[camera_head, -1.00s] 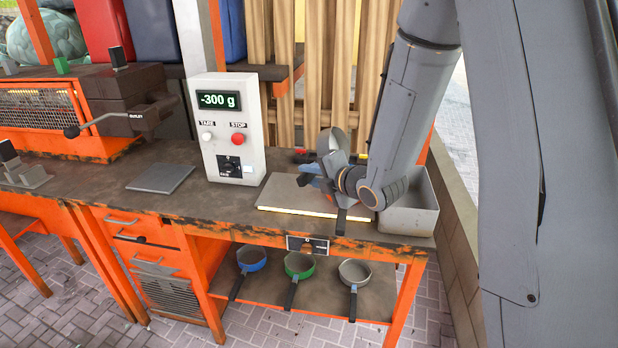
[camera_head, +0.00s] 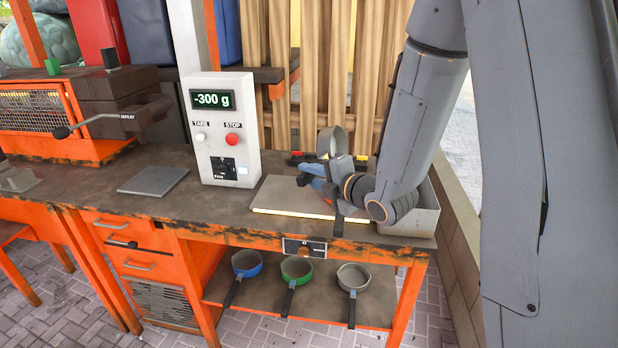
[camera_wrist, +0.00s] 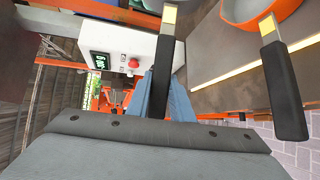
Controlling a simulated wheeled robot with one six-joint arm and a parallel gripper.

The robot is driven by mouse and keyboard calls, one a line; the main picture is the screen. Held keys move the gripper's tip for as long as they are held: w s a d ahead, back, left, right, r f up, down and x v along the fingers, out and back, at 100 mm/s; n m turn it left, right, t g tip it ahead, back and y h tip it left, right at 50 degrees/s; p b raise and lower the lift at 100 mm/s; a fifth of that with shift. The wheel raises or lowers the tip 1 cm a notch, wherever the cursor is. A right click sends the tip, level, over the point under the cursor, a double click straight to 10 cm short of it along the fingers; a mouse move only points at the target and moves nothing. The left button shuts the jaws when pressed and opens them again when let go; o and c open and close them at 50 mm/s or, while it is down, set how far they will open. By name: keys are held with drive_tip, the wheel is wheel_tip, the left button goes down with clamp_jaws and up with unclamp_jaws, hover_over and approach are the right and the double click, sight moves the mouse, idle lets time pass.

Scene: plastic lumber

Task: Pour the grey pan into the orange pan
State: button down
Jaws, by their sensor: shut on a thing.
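My gripper (camera_head: 314,176) is shut on the black handle (camera_wrist: 161,75) of a pan, its blue fingers on either side. That pan, which looks grey (camera_head: 331,142), is raised and steeply tilted above the pale heating plate. In the head view my arm and gripper largely hide the orange pan. The contents of both pans are not visible.
The plate (camera_head: 275,196) lies on the bench beside a control box (camera_head: 221,130) reading -300 g. A grey bin (camera_head: 425,218) stands right, partly behind my arm. Blue (camera_head: 247,264), green (camera_head: 296,270) and pale grey (camera_head: 353,277) pans are on the shelf below. A flat pad (camera_head: 153,181) lies left.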

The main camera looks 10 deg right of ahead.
drive_tip(key=shift+s+d+f+m+t+y+b, duration=0.15)
drive_tip(key=shift+d+m+t+y+b, duration=0.15)
drive_tip(key=shift+b, duration=0.85)
drive_tip(key=shift+s+d+m+t+y+b, duration=0.15)
drive_tip(key=shift+t+b, duration=0.25)
drive_tip(key=shift+b, duration=0.7)
drive_tip(key=shift+s+d+t+y+b, duration=0.35)
drive_tip(key=shift+t+b, duration=0.25)
drive_tip(key=shift+b, duration=1.1)
idle(4.0)
